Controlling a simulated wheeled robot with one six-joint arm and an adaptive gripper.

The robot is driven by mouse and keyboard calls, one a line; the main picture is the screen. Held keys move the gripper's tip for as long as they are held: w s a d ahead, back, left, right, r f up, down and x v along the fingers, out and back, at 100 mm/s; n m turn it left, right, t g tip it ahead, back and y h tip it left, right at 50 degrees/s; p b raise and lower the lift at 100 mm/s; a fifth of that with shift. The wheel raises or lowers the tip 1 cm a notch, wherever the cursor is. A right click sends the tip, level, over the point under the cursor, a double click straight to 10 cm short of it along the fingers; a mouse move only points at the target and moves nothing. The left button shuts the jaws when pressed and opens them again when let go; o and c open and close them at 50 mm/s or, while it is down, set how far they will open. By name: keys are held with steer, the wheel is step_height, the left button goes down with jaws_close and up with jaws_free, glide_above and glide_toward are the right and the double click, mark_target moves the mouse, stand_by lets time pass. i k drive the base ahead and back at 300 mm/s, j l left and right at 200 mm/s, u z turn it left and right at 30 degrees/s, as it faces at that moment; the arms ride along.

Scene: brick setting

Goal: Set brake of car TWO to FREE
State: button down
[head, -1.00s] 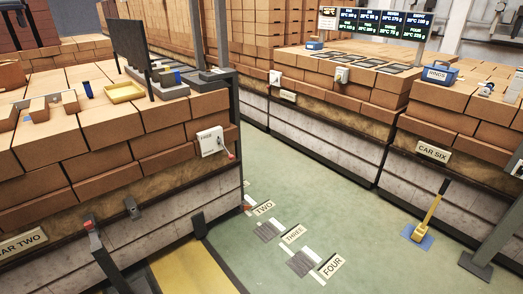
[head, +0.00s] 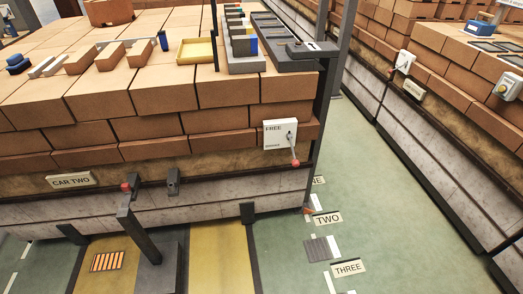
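Car TWO is a brick-loaded car with a "CAR TWO" plate (head: 71,180) low on its side. A white brake panel (head: 275,138) is fixed at the right end of that side, near the corner. It reads "FREE" at the top; the smaller lower word is blurred and looks like "BRAKE". Its grey lever (head: 293,150) hangs down from the pivot, with the red tip (head: 295,163) below the panel's lower edge, toward the lower word. My gripper is in neither head frame.
A grey floor post (head: 140,235) with a red-tipped top stands in front of car TWO. Yellow floor strips (head: 217,260) run there. Green floor with a "TWO" marker (head: 328,218) lies open to the right. Another brick-loaded car (head: 440,140) stands beyond it.

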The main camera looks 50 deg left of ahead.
mark_target(295, 162)
steer(key=i+j+u, duration=0.1)
steer(key=i+u, duration=0.65)
steer(key=u, duration=0.15)
steer(key=i+l+u, duration=0.2)
steer(key=i+u, duration=0.15)
steer(key=u, duration=0.15)
